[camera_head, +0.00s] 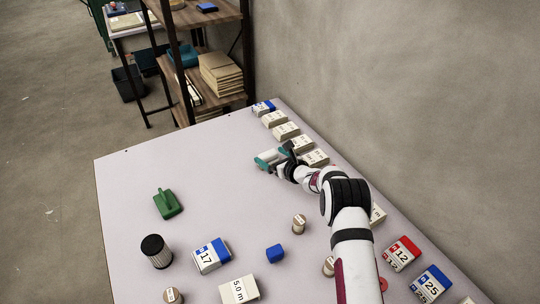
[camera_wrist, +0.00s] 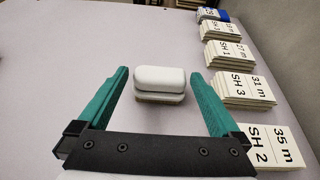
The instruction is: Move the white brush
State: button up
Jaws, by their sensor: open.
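The white brush (camera_wrist: 161,80) lies on the table straight ahead in the wrist view, with a pale white top and a darker underside. My gripper (camera_wrist: 158,76) has its two teal fingers spread wide, one on each side of the brush's line, with clear gaps to both. Nothing is held. In the head view my gripper (camera_head: 271,158) is low over the far part of the table; the brush is small there and hard to separate from the fingers.
A row of labelled white boxes (camera_wrist: 243,86) runs along the right side, close to my right finger. The table left of my gripper is clear.

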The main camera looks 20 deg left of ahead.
jog(key=shift+w+a+f, duration=0.25)
jog(key=shift+w+a, duration=0.2)
jog(key=shift+a, duration=0.05)
jog(key=c, duration=1.1)
jog(key=shift+s+a, duration=7.05)
jog(key=o, duration=1.1)
jog(key=shift+d, duration=0.1)
jog(key=v, duration=1.5)
jog(key=shift+s+r, duration=0.2)
jog(key=shift+s, duration=0.1)
